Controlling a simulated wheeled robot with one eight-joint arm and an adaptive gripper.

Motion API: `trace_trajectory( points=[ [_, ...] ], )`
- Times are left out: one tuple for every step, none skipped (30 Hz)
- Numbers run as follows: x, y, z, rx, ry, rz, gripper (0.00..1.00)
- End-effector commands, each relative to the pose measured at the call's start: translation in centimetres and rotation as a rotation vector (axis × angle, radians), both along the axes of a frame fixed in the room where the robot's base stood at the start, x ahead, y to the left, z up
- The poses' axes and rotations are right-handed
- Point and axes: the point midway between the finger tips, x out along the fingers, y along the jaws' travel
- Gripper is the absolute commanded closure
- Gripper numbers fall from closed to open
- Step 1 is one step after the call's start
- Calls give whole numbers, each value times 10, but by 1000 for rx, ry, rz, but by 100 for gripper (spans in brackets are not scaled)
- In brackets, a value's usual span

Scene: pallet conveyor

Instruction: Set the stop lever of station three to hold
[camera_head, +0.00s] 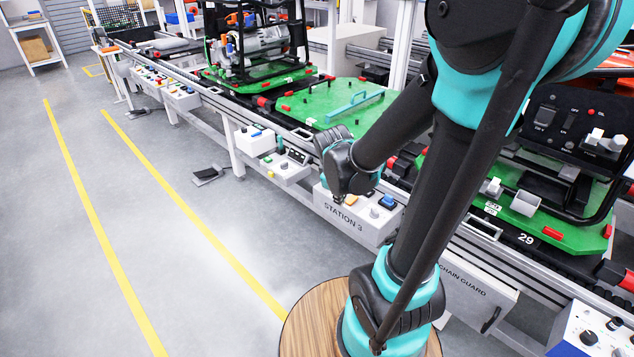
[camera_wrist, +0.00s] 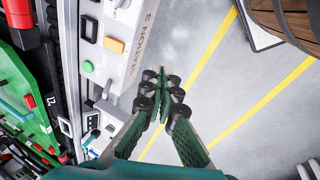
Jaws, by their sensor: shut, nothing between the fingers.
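The grey station three box (camera_head: 372,229), lettered STATION 3, is on the conveyor's near side in the head view. It also shows in the wrist view (camera_wrist: 134,62), with an orange button (camera_wrist: 114,45), a green button (camera_wrist: 88,66) and a black part (camera_wrist: 90,28). A small pale piece (camera_wrist: 107,90) stands out near the box's lower end; I cannot tell if it is the stop lever, nor its setting. My gripper (camera_wrist: 163,96) is shut and empty, its tips over the floor beside the box in the picture. In the head view my arm hides part of the box.
The conveyor rail (camera_head: 215,104) runs along the line with green pallets (camera_head: 325,101) on it. A smaller control unit (camera_head: 285,166) is left of station three. A chain guard panel (camera_head: 470,290) is to the right.

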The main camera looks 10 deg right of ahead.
Motion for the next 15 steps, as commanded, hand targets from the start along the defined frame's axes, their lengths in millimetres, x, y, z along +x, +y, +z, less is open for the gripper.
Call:
trace_trajectory(
  points=[
    [18,8,0,-61,22,105,100],
    [27,11,-1,-102,38,171,100],
    [39,16,-2,-155,60,258,100],
    [48,21,-3,-194,78,322,100],
    [57,25,-4,-235,96,386,100],
    [68,32,-6,-290,121,472,100],
    [77,37,-8,-330,140,534,100],
    [85,43,-10,-369,160,597,100],
    [96,51,-12,-422,186,677,100],
    [104,57,-15,-460,208,736,100],
    [111,63,-17,-498,228,792,100],
    [120,70,-20,-545,254,862,100],
    [126,77,-22,-577,274,910,100],
    [131,81,-25,-608,293,955,100],
    [137,88,-28,-646,316,1009,100]
  ],
)
